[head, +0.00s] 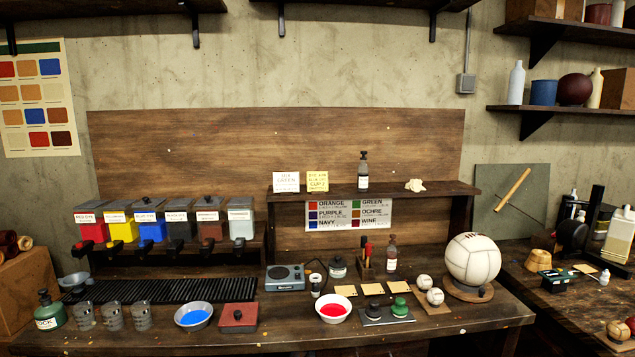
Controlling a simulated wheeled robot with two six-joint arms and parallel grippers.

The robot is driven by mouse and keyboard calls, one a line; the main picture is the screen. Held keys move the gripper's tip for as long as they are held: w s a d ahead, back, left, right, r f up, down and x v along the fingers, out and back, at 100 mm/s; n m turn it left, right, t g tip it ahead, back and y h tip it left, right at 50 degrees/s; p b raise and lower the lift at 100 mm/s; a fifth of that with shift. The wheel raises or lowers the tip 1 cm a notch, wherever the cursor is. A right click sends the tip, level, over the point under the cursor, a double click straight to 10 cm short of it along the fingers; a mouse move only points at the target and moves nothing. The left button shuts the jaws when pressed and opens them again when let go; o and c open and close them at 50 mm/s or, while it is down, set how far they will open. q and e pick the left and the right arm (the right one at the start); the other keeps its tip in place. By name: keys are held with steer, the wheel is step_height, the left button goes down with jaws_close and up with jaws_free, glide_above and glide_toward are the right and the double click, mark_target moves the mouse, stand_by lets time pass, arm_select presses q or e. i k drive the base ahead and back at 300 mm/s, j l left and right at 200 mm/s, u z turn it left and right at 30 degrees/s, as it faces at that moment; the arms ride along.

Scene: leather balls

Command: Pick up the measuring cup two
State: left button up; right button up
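Three clear measuring cups stand in a row at the front left of the workbench. They are the left cup (84,316), the middle cup (113,316) and the right cup (141,316). All three look upright and alike, with dark markings on their sides. I cannot read a number on any of them, so I cannot tell by label which is cup two. They look empty, though they are small in the picture. Neither of my grippers is in view.
A green bottle (50,312) stands left of the cups, and a bowl of blue liquid (193,317) stands right of them. A black ribbed rack (165,291) lies behind. A dark red box (238,318) and a bowl of red liquid (332,308) stand farther right.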

mark_target(112, 312)
steer(key=i+j+u, duration=0.15)
steer(key=j, duration=0.3)
steer(key=i+j+u, duration=0.1)
steer(key=i+j, duration=0.15)
steer(key=j, duration=0.15)
steer(key=i+j+u, duration=0.15)
steer(key=j, duration=0.25)
steer(key=i+j+u, duration=0.15)
steer(key=i+j, duration=0.2)
